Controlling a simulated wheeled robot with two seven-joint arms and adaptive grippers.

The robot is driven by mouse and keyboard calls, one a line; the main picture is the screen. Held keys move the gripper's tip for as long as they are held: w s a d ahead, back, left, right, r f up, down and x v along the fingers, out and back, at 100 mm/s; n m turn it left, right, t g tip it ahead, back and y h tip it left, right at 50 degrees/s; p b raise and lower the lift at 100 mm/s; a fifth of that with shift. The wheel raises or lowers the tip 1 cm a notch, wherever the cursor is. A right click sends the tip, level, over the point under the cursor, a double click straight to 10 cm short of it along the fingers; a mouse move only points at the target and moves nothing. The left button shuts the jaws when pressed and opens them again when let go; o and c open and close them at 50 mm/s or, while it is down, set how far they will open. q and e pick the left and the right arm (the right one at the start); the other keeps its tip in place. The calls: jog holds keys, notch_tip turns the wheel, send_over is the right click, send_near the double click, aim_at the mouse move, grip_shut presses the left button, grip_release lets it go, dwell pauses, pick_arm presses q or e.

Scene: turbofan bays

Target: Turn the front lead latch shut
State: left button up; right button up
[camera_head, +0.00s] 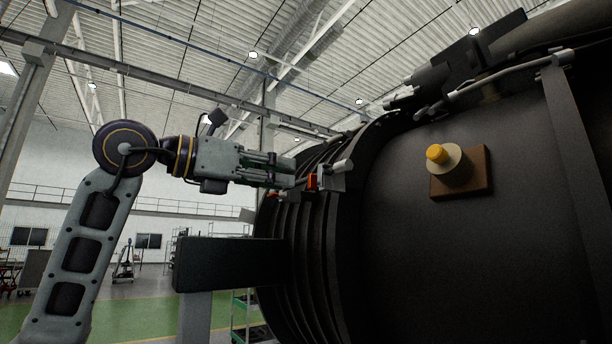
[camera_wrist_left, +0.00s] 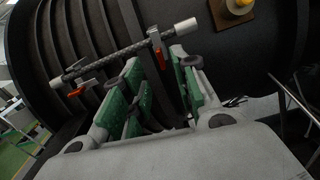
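A braided lead (camera_wrist_left: 115,57) with pale end pieces runs across the ribbed dark engine casing in the left wrist view. It has two red latches: one (camera_wrist_left: 158,56) near its right end, the other (camera_wrist_left: 79,89) near its left end. In the head view a red latch (camera_head: 312,181) shows beside a grey fitting (camera_head: 335,178). I cannot tell from the pictures which latch is called front. My left gripper (camera_head: 292,176) is at the lead. In the wrist view its green-padded fingers (camera_wrist_left: 158,66) are apart, with the right-hand latch between their tips; contact is unclear. My right gripper is out of view.
The large dark casing (camera_head: 450,260) fills the right side. A yellow knob (camera_head: 436,153) on a brown block (camera_head: 478,170) sticks out from it. A dark beam (camera_head: 225,264) lies below my left arm. Open hall floor is at the left.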

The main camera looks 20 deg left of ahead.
aim_at(315, 176)
pick_arm(q)
jog(key=shift+p+x, duration=0.75)
jog(key=shift+x, duration=2.65)
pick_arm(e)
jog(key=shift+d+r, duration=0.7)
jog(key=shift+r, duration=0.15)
pick_arm(q)
jog(key=c, duration=0.6)
grip_shut()
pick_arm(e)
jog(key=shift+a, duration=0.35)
